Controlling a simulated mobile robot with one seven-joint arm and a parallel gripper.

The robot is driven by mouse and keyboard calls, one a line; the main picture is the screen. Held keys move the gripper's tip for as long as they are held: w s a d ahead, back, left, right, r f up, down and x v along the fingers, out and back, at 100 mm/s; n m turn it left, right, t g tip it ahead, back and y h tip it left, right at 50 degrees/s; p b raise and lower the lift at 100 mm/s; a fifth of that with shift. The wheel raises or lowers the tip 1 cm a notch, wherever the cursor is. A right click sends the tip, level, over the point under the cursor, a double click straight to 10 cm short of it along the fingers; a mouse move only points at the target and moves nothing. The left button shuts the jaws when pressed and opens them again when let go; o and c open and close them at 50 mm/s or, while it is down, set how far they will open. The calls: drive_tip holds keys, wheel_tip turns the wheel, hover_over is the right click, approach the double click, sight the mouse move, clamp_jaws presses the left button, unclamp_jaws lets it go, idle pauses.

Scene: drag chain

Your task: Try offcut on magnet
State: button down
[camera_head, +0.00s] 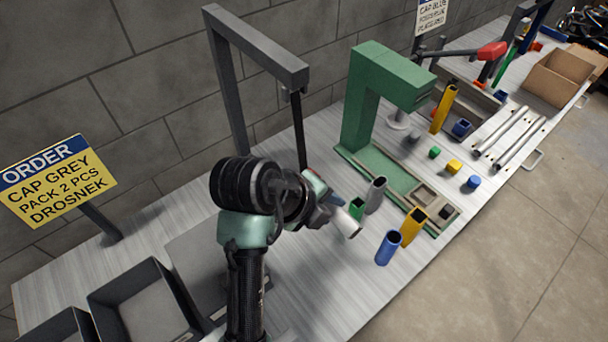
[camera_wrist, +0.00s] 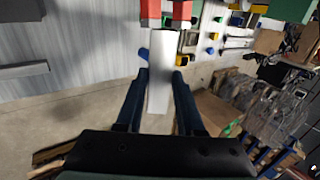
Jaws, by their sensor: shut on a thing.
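The offcut, a pale grey-white bar (camera_wrist: 161,75), is held lengthwise between the two dark blue fingers of my gripper (camera_wrist: 160,72). In the head view the offcut (camera_head: 347,223) juts out below my gripper (camera_head: 326,206), above the bench. Two red blocks with pale ends, which look like the poles of the magnet (camera_wrist: 151,12), are at the top of the wrist view, close to the offcut's far end. I cannot tell whether they touch. In the head view my wrist mostly hides the area below the hanging dark bar.
A grey gantry frame (camera_head: 258,47) stands behind my wrist. Open-topped grey (camera_head: 376,195), green, yellow (camera_head: 413,228) and blue (camera_head: 388,248) tubes stand to the right, near a green C-shaped press (camera_head: 385,75). Dark trays (camera_head: 140,295) are at the lower left. The front bench strip is clear.

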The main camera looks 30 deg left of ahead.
drive_tip(key=shift+s+d+r, duration=0.1)
drive_tip(key=shift+s+d, duration=0.05)
drive_tip(key=shift+d, duration=0.35)
idle(0.7)
